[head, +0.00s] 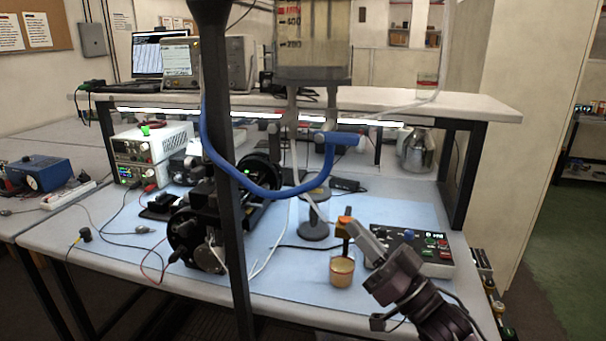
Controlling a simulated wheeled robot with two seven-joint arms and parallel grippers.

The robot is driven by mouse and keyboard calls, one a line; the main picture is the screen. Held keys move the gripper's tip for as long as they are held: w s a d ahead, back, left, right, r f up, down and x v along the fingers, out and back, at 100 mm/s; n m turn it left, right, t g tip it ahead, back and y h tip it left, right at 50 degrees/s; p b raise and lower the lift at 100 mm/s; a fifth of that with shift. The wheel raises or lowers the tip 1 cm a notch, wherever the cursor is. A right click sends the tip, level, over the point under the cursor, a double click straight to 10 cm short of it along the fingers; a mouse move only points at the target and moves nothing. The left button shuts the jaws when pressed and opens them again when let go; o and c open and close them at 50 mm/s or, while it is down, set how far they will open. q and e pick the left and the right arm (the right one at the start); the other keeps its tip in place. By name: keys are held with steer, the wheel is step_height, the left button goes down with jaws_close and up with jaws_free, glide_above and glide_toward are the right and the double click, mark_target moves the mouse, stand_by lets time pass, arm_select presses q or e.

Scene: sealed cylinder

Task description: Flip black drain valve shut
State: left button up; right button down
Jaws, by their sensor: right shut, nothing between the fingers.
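I cannot clearly make out a black drain valve. A clear cylinder (313,211) with a dark base stands upright near the middle of the bench mat. In front of it and to the right is a brass-coloured cup (342,272), with an orange part (343,228) above it; how the two join is unclear. My right gripper (352,230) comes in from the lower right. It is shut and empty, its tips close beside the orange part; I cannot tell whether they touch. A small black item (348,185) lies behind the cylinder. My left gripper is not in view.
A graduated tank (313,45) hangs above. A control box (411,250) with coloured knobs sits right of the gripper. A dark machine (205,235) stands left, behind a dark vertical post (232,200). Loose cables cross the bench.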

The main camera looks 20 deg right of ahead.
mark_target(280, 140)
steer(key=s+a+r+n+g+y, duration=0.1)
steer(key=s+r+n+g+y, duration=0.5)
steer(key=y, duration=0.5)
steer(key=shift+s+a+r+n, duration=0.15)
steer(key=shift+s+r+n, duration=0.5)
steer(key=shift+n, duration=0.45)
steer(key=shift+w+r, duration=0.15)
steer(key=p+x, duration=0.5)
steer(key=x, duration=0.5)
steer(key=shift+r, duration=0.15)
steer(key=w+a+p, duration=0.1)
steer(key=a, duration=0.1)
steer(key=shift+w+a+p, duration=0.35)
steer(key=shift+w+p, duration=0.05)
steer(key=shift+w+a+f, duration=0.25)
steer(key=shift+w+a, duration=0.05)
steer(key=shift+a, duration=0.2)
steer(key=shift+d, duration=0.1)
steer(key=shift+s+f, duration=0.1)
